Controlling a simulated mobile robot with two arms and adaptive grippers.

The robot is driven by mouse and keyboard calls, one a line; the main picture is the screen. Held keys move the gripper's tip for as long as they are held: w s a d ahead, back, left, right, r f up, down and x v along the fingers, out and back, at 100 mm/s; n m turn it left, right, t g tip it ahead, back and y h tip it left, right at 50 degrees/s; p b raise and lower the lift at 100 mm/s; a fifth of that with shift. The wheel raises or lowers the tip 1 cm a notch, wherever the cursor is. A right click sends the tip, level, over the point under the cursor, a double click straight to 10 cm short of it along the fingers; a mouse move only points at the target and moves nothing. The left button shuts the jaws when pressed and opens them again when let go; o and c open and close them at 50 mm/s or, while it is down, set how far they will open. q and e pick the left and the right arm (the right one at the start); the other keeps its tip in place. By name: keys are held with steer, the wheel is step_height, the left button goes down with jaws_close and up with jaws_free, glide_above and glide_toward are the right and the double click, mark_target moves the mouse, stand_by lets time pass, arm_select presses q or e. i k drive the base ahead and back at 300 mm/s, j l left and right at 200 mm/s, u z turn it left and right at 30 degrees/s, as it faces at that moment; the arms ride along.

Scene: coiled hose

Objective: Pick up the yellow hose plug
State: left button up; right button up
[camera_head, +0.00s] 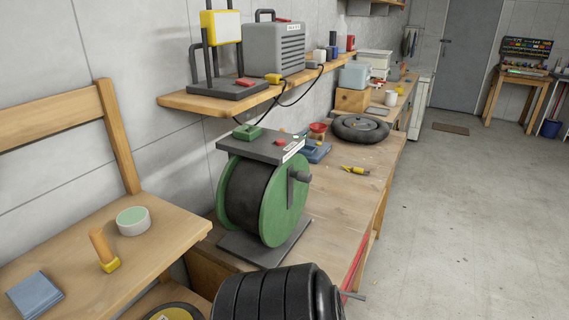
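I cannot tell for certain which yellow thing is the hose plug. A small yellow piece (273,78) lies on the wall shelf beside the black cables. A yellow and dark piece (354,169) lies on the workbench, right of the green reel (285,198). The reel stands upright with black hose (246,195) wound on it. Neither of my grippers shows in this view, and nothing is seen held.
The wall shelf (190,102) carries a yellow lamp (221,27) and a grey box (275,48). A black ribbed object (272,297) fills the bottom centre. The floor (470,210) at right is clear.

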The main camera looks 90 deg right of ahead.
mark_target(356, 170)
steer(key=z, duration=2)
